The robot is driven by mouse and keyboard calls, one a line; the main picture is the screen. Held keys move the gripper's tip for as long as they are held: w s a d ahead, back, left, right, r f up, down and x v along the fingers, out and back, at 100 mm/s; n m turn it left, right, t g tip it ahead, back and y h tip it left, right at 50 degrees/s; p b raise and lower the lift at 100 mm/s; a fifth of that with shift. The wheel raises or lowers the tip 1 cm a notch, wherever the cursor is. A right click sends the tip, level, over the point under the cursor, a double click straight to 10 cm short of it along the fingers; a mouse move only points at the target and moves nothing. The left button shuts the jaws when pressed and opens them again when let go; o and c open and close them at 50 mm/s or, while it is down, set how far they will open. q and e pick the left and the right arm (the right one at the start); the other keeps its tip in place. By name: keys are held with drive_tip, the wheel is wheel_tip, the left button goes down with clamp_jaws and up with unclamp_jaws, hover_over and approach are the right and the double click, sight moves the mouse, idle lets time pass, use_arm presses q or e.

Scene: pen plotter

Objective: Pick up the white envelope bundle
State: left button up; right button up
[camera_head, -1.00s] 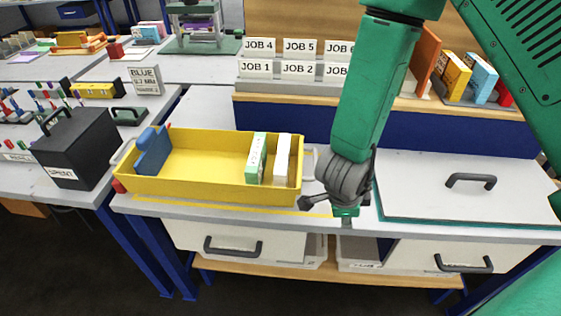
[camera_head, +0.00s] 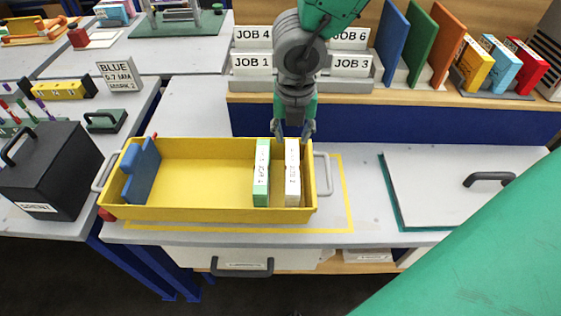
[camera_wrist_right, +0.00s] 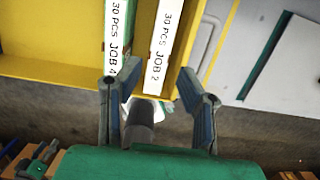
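The white envelope bundle (camera_head: 292,175), labelled JOB 2, stands at the right end of a yellow tray (camera_head: 205,214). A green bundle (camera_head: 262,175), labelled JOB 4, stands just left of it. My right gripper (camera_head: 293,129) is open and empty at the far end of the white bundle, pointing down. The height gap is hard to judge. My left gripper is not in view.
A blue upright piece (camera_head: 142,172) stands in the tray's left end. A shelf with job labels (camera_head: 350,65) and upright coloured boards rises behind. A white panel with a handle (camera_head: 440,190) lies to the right. A black box (camera_head: 48,175) stands at the left.

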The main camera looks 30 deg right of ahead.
sight(294, 165)
wheel_tip(294, 165, down, 7)
drive_tip(key=shift+w+d+f+b, duration=0.15)
drive_tip(key=shift+b, duration=0.6)
drive_tip(key=shift+w+f, duration=0.1)
drive_tip(key=shift+f, duration=0.7)
drive_tip(key=f, duration=0.2)
drive_tip(key=f+b, duration=0.1)
drive_tip(key=f, duration=0.1)
drive_tip(key=shift+s+d, duration=0.2)
drive_tip(key=shift+s, duration=0.1)
drive_tip(key=shift+w+f, duration=0.2)
drive_tip(key=shift+f, duration=0.1)
drive_tip(key=shift+w, duration=0.1)
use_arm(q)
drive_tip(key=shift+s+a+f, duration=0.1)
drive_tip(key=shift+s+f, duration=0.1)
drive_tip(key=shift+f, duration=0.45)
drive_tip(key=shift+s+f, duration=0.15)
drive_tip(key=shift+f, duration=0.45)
use_arm(e)
drive_tip(key=shift+r, duration=0.1)
